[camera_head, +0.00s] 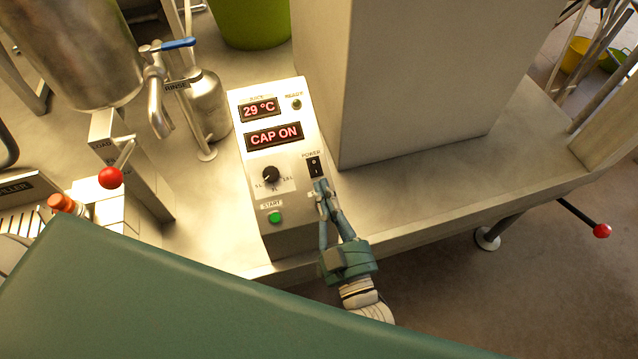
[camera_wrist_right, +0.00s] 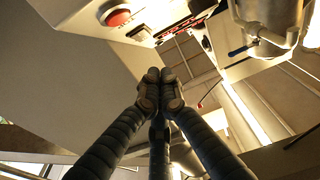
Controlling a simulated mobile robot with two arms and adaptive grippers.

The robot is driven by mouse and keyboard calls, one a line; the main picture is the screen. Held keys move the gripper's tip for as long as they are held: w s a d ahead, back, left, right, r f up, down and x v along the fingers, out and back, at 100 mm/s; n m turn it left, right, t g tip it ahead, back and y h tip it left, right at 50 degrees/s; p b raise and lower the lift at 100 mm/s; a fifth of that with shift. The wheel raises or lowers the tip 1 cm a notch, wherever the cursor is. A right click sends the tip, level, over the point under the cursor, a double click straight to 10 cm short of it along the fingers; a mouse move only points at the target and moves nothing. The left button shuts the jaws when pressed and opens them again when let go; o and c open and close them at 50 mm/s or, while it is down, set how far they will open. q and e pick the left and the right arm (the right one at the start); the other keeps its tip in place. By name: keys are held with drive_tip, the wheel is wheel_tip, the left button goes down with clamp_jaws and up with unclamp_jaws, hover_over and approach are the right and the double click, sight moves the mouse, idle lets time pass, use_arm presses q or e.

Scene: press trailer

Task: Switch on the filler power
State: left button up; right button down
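The filler control panel (camera_head: 282,160) is a pale sloped box on the bench in the head view. Its power switch (camera_head: 314,166) is a small black rocker under the label POWER, at the panel's right side. My right gripper (camera_head: 321,189) is at the lower end of the switch; its fingertips hide part of that area, and I cannot tell whether they touch it. In the right wrist view, the fingertips (camera_wrist_right: 158,76) are together with nothing visible between them. The displays read "29 °C" (camera_head: 259,110) and "CAP ON" (camera_head: 274,136), both lit. My left gripper is not in view.
The panel also has a black knob (camera_head: 271,174), a green START button (camera_head: 275,217) and a READY lamp (camera_head: 296,103). Bench space at right is clear.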

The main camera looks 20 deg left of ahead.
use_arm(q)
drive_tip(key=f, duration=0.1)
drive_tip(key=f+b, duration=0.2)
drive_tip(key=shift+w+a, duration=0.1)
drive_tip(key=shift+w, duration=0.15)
use_arm(e)
drive_tip(key=s+d+f, duration=0.3)
drive_tip(key=s+d, duration=0.1)
drive_tip(key=s, duration=0.1)
drive_tip(key=shift+s+f, duration=0.2)
drive_tip(key=shift+f, duration=0.05)
